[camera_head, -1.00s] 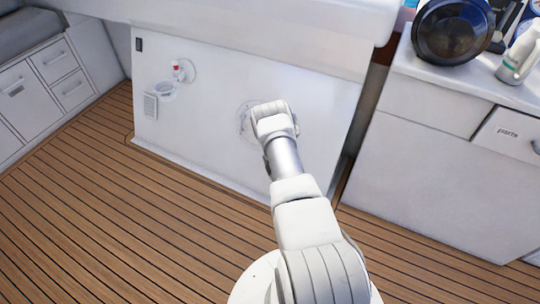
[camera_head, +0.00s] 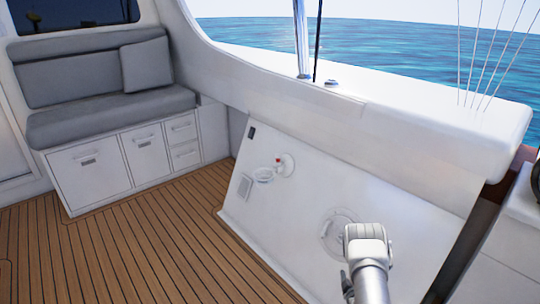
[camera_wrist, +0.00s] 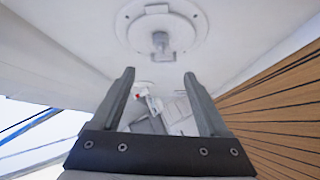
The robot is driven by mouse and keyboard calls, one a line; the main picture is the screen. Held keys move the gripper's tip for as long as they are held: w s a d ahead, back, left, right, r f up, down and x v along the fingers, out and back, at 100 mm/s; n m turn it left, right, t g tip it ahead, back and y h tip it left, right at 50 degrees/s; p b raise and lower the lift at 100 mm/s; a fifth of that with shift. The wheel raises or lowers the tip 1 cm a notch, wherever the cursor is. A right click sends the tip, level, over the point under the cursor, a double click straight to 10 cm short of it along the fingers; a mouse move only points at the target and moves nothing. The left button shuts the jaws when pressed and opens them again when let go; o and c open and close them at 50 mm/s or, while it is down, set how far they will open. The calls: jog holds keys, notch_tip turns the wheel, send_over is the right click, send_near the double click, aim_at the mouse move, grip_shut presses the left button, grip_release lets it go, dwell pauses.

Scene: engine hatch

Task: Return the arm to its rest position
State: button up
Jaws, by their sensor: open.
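My gripper (camera_wrist: 160,76) is in the wrist view, with its two dark fingers apart and nothing between them. In the head view, a pale, rounded part of my arm rises from the bottom edge at right; the fingers cannot be made out there. A round fitting (camera_head: 335,228) on the white panel (camera_head: 300,225) is partly covered by my arm. A round fitting also shows in the wrist view (camera_wrist: 190,38), beyond my fingertips and apart from them.
A grey cushioned bench (camera_head: 105,112) with drawers stands at left. The wooden floor (camera_head: 140,255) is clear. A white ledge (camera_head: 400,130) overhangs the panel.

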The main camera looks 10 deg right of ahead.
jog(key=w+a+r+m+g, duration=0.15)
jog(key=w+r, duration=0.25)
jog(key=r, duration=0.8)
jog(key=w+a+r+m+g, duration=0.1)
jog(key=w+a+r+m, duration=0.3)
jog(key=r, duration=0.9)
jog(key=s+a+r+m+g+y, duration=0.1)
jog(key=s+a+r, duration=0.35)
jog(key=r, duration=0.25)
jog(key=s+a+r+m+g+y, duration=0.1)
jog(key=s+a+r, duration=0.3)
jog(key=s+r, duration=0.3)
jog(key=s+a+r+m+g, duration=0.15)
jog(key=s+a+r, duration=0.25)
jog(key=r, duration=0.4)
jog(key=s+a+r+g+y, duration=0.15)
jog(key=s+a, duration=0.25)
jog(key=s, duration=0.8)
jog(key=s+a+r+g+y, duration=0.15)
jog(key=s+a, duration=0.25)
jog(key=s, duration=0.8)
notch_tip(320, 180, up, 28)
jog(key=h+p, duration=0.1)
jog(key=p, duration=2.7)
jog(key=shift+w+f+m, duration=0.2)
jog(key=shift+m, duration=0.2)
jog(key=shift+a, duration=0.1)
